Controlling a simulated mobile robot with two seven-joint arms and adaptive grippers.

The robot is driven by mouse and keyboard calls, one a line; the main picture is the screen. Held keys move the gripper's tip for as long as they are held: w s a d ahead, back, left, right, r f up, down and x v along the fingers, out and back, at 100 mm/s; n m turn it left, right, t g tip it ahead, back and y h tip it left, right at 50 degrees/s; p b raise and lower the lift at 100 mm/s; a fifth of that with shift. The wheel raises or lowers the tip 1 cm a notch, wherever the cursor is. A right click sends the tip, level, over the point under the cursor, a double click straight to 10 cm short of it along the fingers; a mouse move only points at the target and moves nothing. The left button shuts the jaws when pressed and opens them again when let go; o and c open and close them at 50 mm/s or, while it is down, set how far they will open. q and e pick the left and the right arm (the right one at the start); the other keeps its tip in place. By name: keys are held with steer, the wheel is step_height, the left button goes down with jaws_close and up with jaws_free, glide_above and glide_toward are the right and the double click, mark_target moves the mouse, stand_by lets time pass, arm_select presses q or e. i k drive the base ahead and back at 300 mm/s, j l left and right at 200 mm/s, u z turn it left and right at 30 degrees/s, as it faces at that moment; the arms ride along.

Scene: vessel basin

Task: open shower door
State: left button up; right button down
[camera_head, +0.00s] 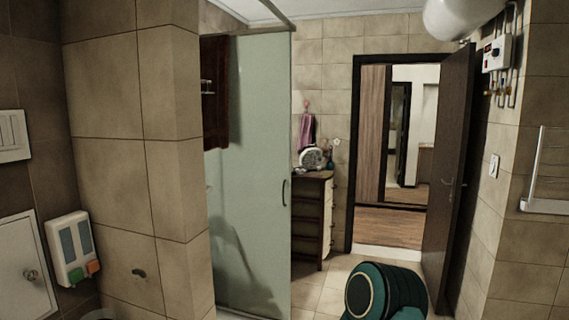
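The shower door (257,140) is a tall, pale greenish glass panel left of the middle in the head view. It stands upright beside the tiled wall on its left and looks shut, with no clear gap along its edge. A small dark curved handle (285,192) sits near its right edge, at about mid-height. Neither of my grippers shows in this view, so nothing is seen touching the handle or the glass.
A dark dresser (312,210) with pale drawers stands right behind the shower. An open brown room door (449,170) stands beside the doorway at right. A tiled wall (130,150) juts out at left. Floor (322,290) shows in front of the dresser.

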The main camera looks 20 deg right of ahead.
mark_target(255, 170)
steer(key=i+l+z, duration=0.65)
steer(key=i+z, duration=0.3)
steer(key=i+l+z, duration=0.1)
steer(key=i, duration=0.55)
steer(key=i+l+z, duration=0.1)
steer(key=i, duration=0.55)
